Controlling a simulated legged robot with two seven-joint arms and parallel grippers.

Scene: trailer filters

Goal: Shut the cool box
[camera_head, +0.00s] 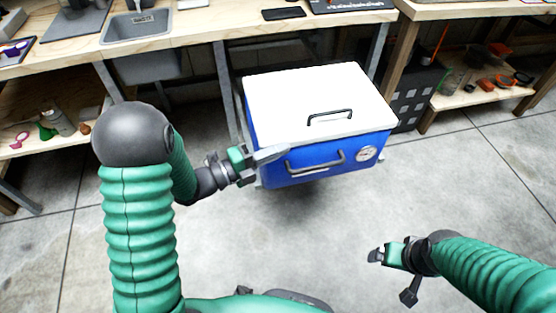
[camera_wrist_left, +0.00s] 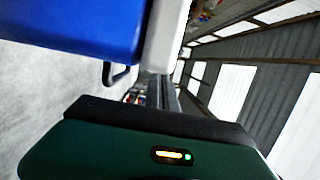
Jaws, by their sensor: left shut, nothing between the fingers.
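The cool box has a blue body (camera_head: 330,162) with a dark front handle and a round label. Its white lid (camera_head: 315,95), with a dark handle on top, lies flat over the body and looks closed. My left gripper (camera_head: 284,151) is shut and empty at the box's front left, close to the lid's front edge; I cannot tell if it touches. In the left wrist view the blue body (camera_wrist_left: 80,25) and the white lid edge (camera_wrist_left: 163,38) show close by. My right gripper (camera_head: 376,255) is apart from the box, low on the right; its fingers are too small to judge.
A wooden workbench (camera_head: 190,32) with a sink (camera_head: 140,25) stands behind the box. A lower shelf (camera_head: 490,92) on the right holds several small items. A dark crate (camera_head: 410,98) is beside the box. The concrete floor (camera_head: 300,235) in front is clear.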

